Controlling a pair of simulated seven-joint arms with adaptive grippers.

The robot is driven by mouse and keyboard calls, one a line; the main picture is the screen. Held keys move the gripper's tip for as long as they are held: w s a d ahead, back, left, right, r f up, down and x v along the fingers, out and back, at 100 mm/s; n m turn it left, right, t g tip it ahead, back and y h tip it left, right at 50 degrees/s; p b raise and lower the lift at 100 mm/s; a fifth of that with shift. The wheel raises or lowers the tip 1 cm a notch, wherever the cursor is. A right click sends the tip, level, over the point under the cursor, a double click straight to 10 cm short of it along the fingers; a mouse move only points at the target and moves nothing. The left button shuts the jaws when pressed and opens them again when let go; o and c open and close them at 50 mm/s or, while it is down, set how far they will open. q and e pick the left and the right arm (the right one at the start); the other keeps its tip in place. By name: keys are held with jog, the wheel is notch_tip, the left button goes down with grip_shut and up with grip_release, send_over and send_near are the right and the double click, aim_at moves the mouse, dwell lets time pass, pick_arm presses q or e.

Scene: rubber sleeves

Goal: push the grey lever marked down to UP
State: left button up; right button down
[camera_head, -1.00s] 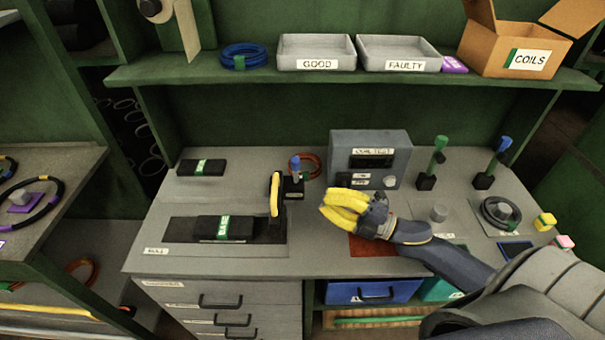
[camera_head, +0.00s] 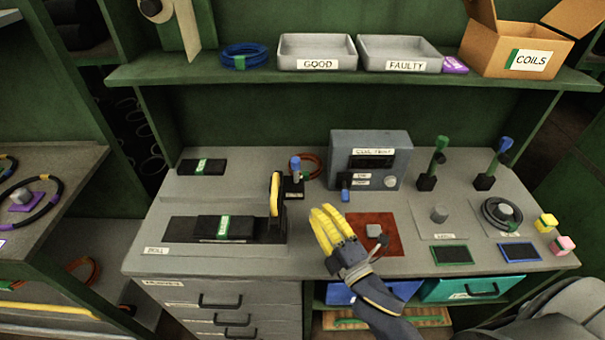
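The grey coil test box (camera_head: 360,145) stands at the back of the bench, with a dark display, small white labels and a round grey knob (camera_head: 390,182). A small blue lever or switch (camera_head: 345,190) hangs at its lower left. I cannot make out the labels near it, or tell which part is the grey lever. A small grey block (camera_head: 374,231) with a dark stub beside it is on the red mat (camera_head: 378,246). My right gripper (camera_head: 325,214), with yellow fingers, is in front of the box, left of the mat. Its finger gap is unclear. My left gripper is out of view.
A blue-handled lever (camera_head: 296,168) and a yellow-rimmed wheel (camera_head: 274,194) stand left of the box. A green lever (camera_head: 437,162) and another blue lever (camera_head: 497,160) stand right. Trays marked GOOD (camera_head: 317,52) and FAULTY (camera_head: 399,53) sit on the shelf above.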

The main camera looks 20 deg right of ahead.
aim_at(296, 166)
jog(key=shift+w+d+f+n, duration=0.1)
jog(key=shift+d+f+n, duration=0.05)
jog(key=shift+f+n, duration=0.2)
jog(key=shift+w, duration=0.15)
jog(key=x, duration=1.3)
jog(key=shift+w, duration=0.4)
jog(key=shift+d, duration=0.1)
jog(key=shift+w+r, duration=0.1)
jog(key=shift+w, duration=0.15)
jog(key=shift+w+d+r, duration=0.1)
jog(key=shift+w, duration=0.1)
jog(key=shift+w+d+r, duration=0.25)
jog(key=shift+w, duration=0.4)
jog(key=shift+w+d+r, duration=0.1)
jog(key=shift+w+d, duration=0.15)
jog(key=shift+w, duration=0.45)
jog(key=shift+w+d+r, duration=0.1)
jog(key=shift+w+d, duration=0.1)
jog(key=shift+w, duration=0.5)
